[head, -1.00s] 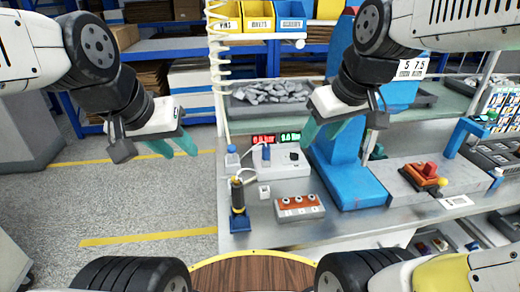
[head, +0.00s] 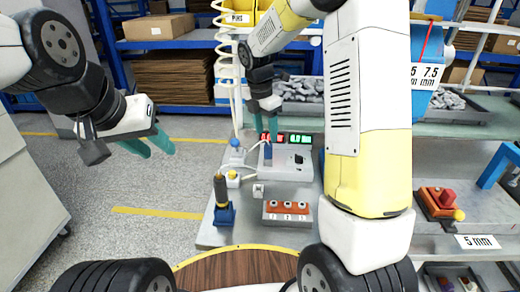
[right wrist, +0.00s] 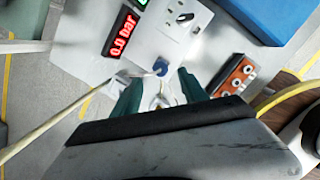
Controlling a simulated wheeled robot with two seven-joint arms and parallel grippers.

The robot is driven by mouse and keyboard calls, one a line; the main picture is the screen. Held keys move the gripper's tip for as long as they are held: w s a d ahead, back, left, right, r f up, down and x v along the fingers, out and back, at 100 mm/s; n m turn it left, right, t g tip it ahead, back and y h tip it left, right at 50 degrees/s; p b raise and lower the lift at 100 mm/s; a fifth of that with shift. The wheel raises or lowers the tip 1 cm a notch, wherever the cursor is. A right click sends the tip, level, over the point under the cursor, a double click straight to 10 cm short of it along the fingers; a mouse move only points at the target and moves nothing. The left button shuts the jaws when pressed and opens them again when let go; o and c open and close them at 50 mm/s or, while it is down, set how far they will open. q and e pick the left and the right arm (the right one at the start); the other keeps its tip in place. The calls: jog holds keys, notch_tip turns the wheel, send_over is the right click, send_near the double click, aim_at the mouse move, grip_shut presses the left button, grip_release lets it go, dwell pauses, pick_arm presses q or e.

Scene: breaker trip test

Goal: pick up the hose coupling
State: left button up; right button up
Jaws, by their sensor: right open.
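A small blue fitting (head: 268,152) stands upright at the left end of a white test box (head: 292,172), with a thin white hose curving beside it. It looks like the hose coupling or its holder; I cannot tell which. In the right wrist view the blue piece (right wrist: 160,67) lies just beyond and between the fingertips, with a pale looped part nearer the palm. My right gripper (head: 266,127) is open with its teal fingers pointing down above the fitting; it also shows in the right wrist view (right wrist: 160,87). My left gripper (head: 150,147) is open and empty, over the floor left of the bench.
A coiled white hose (head: 228,70) hangs at the bench's left end, above a blue-capped white piece (head: 236,147). A black-and-yellow tool in a blue base (head: 223,205) and an orange three-knob block (head: 288,208) stand nearby. My right forearm covers the bench's middle.

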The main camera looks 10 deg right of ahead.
aim_at(268, 145)
jog(key=f, duration=0.4)
jog(key=d+f, duration=0.1)
jog(key=f, duration=0.2)
jog(key=shift+w+f, duration=0.1)
jog(key=shift+w, duration=0.2)
jog(key=shift+c, duration=0.4)
grip_shut()
